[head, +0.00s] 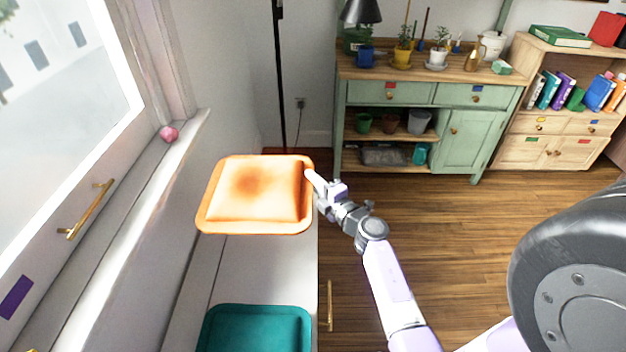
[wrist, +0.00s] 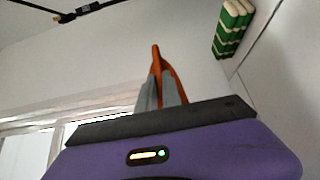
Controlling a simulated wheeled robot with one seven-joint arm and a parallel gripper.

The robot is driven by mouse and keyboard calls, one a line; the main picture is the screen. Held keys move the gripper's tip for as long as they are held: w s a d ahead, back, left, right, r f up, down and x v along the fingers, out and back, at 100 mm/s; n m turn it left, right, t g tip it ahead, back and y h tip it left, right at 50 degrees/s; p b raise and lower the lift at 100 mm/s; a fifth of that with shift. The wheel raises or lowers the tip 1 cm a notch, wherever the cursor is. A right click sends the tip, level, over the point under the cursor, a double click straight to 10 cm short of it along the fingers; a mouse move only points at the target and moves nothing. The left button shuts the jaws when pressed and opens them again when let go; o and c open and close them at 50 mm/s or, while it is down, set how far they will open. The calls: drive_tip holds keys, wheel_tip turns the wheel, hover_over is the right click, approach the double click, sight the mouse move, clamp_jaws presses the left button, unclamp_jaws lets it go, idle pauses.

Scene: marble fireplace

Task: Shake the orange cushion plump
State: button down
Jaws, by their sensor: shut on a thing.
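The orange cushion (head: 248,190) is a puffy square with a flat rim and a darker patch on top. It appears flat, over the far end of a pale bench top (head: 262,262) beside the window. I cannot tell whether it touches the bench. My gripper (head: 313,184) is at the cushion's right edge and shut on it. In the wrist view, my grey fingers (wrist: 161,92) close together on a narrow orange strip of the cushion (wrist: 156,55). The rest of the cushion is out of that view.
A teal padded item (head: 257,330) lies on the near bench. A pink ball (head: 169,133) sits on the window sill. A green cabinet (head: 463,143) with plants and a wooden bookcase (head: 545,151) stand at the back. The wooden floor (head: 450,240) is clear.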

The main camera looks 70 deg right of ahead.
drive_tip(key=shift+r+p, duration=0.35)
drive_tip(key=shift+r, duration=0.4)
